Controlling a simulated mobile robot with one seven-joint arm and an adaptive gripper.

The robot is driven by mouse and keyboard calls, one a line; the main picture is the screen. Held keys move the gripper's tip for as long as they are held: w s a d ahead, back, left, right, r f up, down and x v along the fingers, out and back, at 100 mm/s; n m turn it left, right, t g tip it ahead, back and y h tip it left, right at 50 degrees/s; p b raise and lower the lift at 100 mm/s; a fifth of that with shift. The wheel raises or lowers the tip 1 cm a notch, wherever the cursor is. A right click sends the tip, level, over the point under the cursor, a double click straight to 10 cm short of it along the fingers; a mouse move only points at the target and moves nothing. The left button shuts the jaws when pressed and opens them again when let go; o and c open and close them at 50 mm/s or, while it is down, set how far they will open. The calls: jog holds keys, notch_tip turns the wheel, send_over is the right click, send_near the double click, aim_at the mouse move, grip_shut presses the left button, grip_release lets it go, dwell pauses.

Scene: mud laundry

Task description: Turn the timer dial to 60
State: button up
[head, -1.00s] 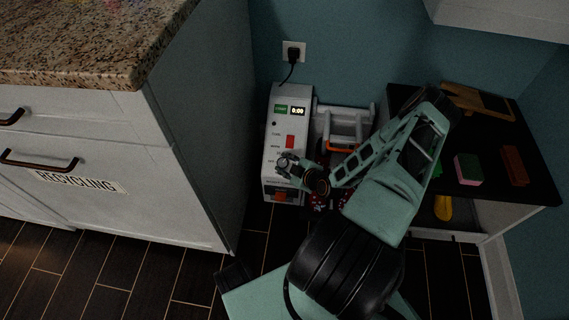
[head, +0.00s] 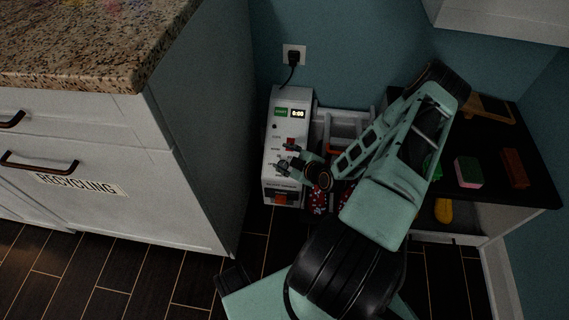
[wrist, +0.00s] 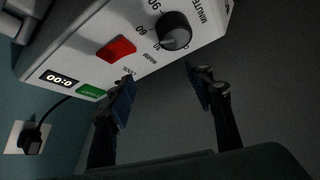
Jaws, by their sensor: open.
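The timer dial (wrist: 174,30) is a dark round knob on the white machine (wrist: 78,42), with numbers and "MINUTES" printed around it. Its pointer setting cannot be read clearly. My gripper (wrist: 160,73) is open and empty, its two fingers apart and pointing at the panel. The dial lies just beyond the fingertips, nearer the right finger, with no contact seen. In the head view the machine (head: 291,99) stands against the wall and my gripper (head: 287,156) is in front of its lower panel, partly hiding the controls there. The display (head: 298,114) reads 0:00.
A red switch (wrist: 116,48) and green START button (wrist: 91,91) are close to the left finger. A plug (head: 293,57) sits in the wall outlet. A white cabinet (head: 195,150) is left; a dark-topped table (head: 490,140) with blocks is right.

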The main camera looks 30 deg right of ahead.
jog(key=shift+r, duration=2.3)
